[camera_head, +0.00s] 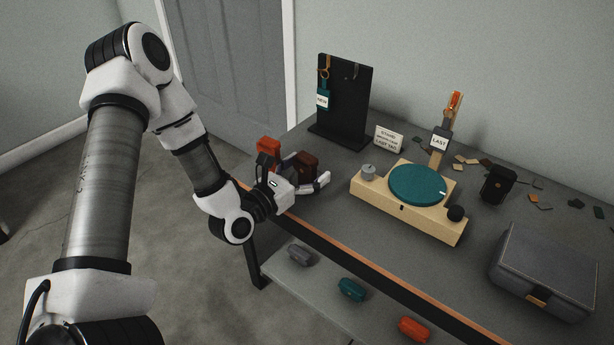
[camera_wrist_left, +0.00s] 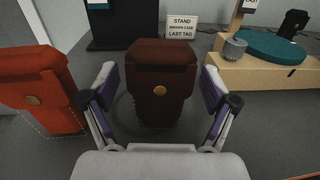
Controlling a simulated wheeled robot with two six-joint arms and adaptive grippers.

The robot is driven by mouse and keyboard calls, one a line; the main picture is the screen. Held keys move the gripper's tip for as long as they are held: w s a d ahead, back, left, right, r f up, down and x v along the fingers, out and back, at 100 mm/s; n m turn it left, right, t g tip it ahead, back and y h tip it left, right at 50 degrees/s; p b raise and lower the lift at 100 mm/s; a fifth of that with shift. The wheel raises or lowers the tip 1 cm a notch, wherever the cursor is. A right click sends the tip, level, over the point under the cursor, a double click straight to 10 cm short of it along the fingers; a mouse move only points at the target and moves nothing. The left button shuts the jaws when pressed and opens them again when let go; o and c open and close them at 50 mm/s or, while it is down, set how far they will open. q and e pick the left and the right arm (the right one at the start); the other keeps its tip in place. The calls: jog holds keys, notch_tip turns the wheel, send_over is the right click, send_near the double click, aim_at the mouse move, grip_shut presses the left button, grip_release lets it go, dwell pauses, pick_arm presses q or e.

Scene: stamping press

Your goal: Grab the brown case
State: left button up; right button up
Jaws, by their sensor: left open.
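The brown case (camera_head: 306,163) stands upright on the dark table near its left end. In the left wrist view the brown case (camera_wrist_left: 160,75) shows a dark lid and a round brass stud, and it is centred between my fingers. My left gripper (camera_head: 301,176) is open, with one finger on each side of the case; in the left wrist view gaps show between the fingers and the case. A red-orange case (camera_head: 269,147) stands just left of it, and it also fills the left of the wrist view (camera_wrist_left: 38,85). My right gripper is not in view.
A black rack (camera_head: 345,95) with a hanging tag stands behind, near a small sign (camera_head: 389,138). A beige base with a teal turntable (camera_head: 420,184), a black case (camera_head: 497,184) and a grey box (camera_head: 545,270) lie right. Several coloured cases sit on the lower shelf (camera_head: 310,290).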

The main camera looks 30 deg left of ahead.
pick_arm(q)
jog(key=c, duration=1.2)
jog(key=shift+c, duration=0.2)
